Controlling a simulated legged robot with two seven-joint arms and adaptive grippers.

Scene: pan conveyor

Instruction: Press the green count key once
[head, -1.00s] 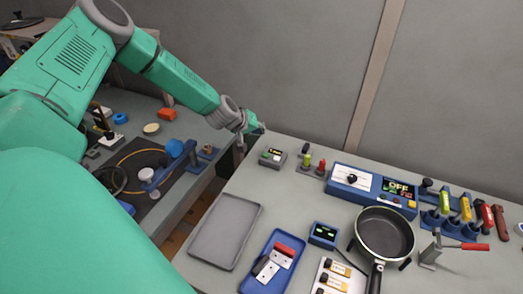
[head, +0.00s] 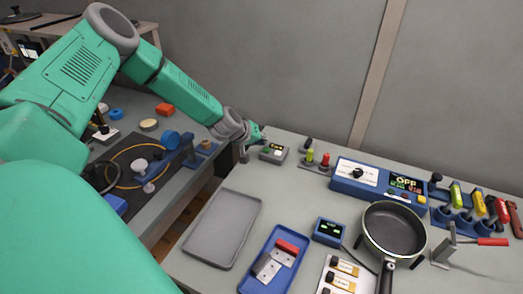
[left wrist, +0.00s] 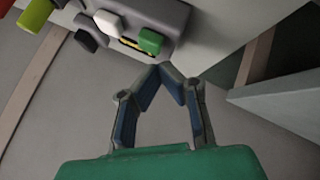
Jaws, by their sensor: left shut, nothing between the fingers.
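The green count key (left wrist: 151,40) sits on a small grey box (left wrist: 172,14) beside a white key (left wrist: 109,23) in the left wrist view. In the head view the grey box (head: 266,157) stands at the far left of the table. My left gripper (left wrist: 163,68) is shut and empty, its fingertips together close to the green key. I cannot tell whether they touch it. In the head view my left gripper (head: 258,138) is just behind and left of the box. My right gripper is not in view.
Green and red pegs (head: 325,159) stand right of the box, then a blue console (head: 345,184). A grey tray (head: 222,229), a blue tray (head: 248,284) and a pan (head: 394,231) lie nearer. The table between box and grey tray is clear.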

